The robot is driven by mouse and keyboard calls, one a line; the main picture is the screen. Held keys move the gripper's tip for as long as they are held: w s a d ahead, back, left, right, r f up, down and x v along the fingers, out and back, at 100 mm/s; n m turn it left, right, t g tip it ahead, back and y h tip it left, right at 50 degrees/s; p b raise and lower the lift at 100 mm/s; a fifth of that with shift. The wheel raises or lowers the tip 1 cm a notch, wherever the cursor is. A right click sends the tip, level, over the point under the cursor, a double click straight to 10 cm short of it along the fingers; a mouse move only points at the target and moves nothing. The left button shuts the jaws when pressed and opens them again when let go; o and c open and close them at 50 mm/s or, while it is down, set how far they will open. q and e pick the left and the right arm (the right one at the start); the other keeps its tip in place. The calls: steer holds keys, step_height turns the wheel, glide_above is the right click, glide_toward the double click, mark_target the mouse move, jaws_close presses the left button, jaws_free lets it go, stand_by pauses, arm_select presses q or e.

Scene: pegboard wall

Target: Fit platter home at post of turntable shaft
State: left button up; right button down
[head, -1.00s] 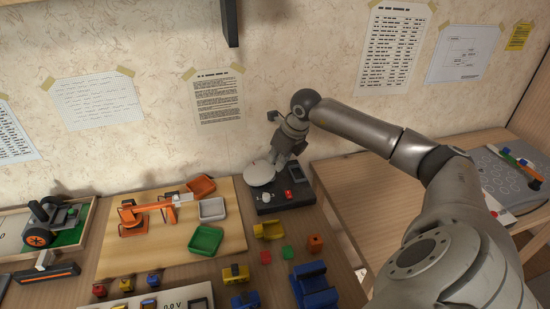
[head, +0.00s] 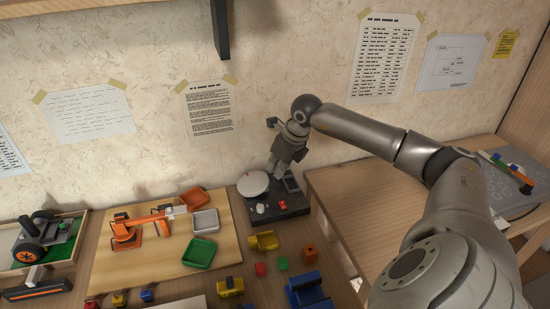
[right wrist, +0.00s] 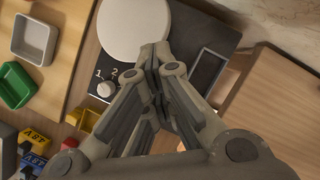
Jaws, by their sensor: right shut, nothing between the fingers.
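The platter (head: 253,184) is a pale round disc on the dark turntable base (head: 293,209) against the wall. In the head view it looks about level. It also shows in the right wrist view (right wrist: 133,25), cut by the top edge. No shaft post shows; the platter covers the spot beneath it. My right gripper (head: 277,174) is shut and empty at the platter's right side. In the right wrist view its fingertips (right wrist: 154,58) overlap the platter's near edge; I cannot tell whether they touch. My left gripper is not in view.
The base carries a pale knob (right wrist: 105,89), a red piece (head: 283,204) and a dark rectangular panel (right wrist: 207,72). A wooden board with a grey tray (head: 205,221) and a green tray (head: 199,252) lies left. Loose blocks lie in front. A raised wooden table (head: 365,190) stands right.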

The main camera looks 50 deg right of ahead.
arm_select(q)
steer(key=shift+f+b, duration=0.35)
arm_select(e)
steer(key=shift+s+d+r, duration=0.7)
steer(key=shift+s+r, duration=0.2)
steer(key=shift+s, duration=0.1)
stand_by(0.3)
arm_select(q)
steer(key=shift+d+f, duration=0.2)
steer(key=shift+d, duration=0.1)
arm_select(e)
steer(key=shift+s+d+r, duration=0.2)
steer(key=shift+s+r, duration=0.15)
stand_by(0.4)
arm_select(q)
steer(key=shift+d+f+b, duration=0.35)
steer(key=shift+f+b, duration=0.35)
steer(key=shift+b, duration=0.25)
arm_select(e)
steer(key=shift+s+d+r, duration=0.15)
steer(key=shift+s+d, duration=0.25)
steer(key=shift+s, duration=0.1)
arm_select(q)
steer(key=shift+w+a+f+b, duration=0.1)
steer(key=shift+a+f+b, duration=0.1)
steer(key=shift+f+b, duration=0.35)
arm_select(e)
steer(key=shift+s+d+r, duration=0.15)
steer(key=shift+s, duration=0.2)
